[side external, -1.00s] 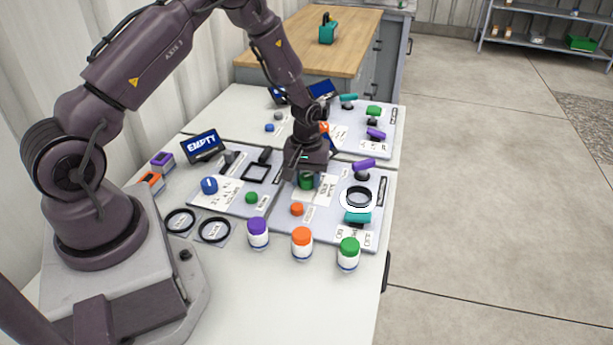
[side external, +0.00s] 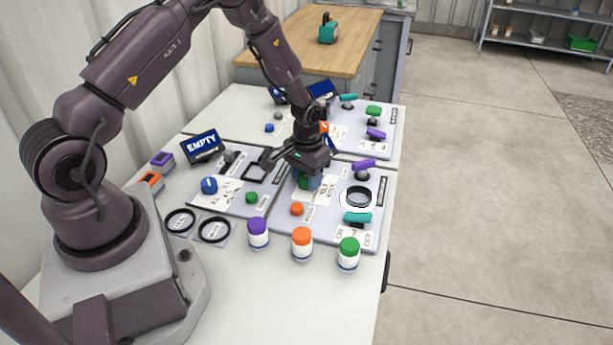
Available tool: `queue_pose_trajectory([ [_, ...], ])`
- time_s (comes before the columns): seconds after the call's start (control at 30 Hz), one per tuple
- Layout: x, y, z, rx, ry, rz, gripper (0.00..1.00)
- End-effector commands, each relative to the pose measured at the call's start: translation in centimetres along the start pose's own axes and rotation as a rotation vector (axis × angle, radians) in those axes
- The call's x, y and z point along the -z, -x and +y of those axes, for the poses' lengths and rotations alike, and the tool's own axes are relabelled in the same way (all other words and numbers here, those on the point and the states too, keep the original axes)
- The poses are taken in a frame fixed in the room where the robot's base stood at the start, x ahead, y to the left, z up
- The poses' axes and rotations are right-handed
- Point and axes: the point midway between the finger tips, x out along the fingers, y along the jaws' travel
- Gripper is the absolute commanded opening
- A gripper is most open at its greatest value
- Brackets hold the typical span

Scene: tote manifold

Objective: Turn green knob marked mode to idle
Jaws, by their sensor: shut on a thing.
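The green knob (side external: 303,182) sits on the right-hand grey panel (side external: 330,225), beside a white label sheet. My gripper (side external: 307,181) points down over this knob and is shut on it. The fingers and the gripper body hide most of the knob, so its pointer cannot be seen. The marks on the label are too small to read from here.
An orange button (side external: 297,209), a purple lever (side external: 364,164), a black ring (side external: 358,197) and a teal lever (side external: 357,217) are close by. Jars with purple (side external: 258,224), orange (side external: 302,234) and green (side external: 348,245) lids stand in front. A screen (side external: 203,146) reads EMPTY.

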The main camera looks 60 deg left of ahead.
Motion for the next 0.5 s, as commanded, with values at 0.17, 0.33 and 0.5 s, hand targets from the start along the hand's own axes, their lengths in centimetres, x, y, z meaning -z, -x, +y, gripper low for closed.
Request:
queue_pose_trajectory([
  [0.17, -0.05, 0.08, 0.03, 0.000, -0.011, -0.003, 0.16],
  [0.33, -0.05, 0.08, 0.03, 0.000, -0.011, -0.003, 0.16],
  [0.5, -0.05, 0.07, 0.03, 0.000, -0.010, -0.003, 0.56],
])
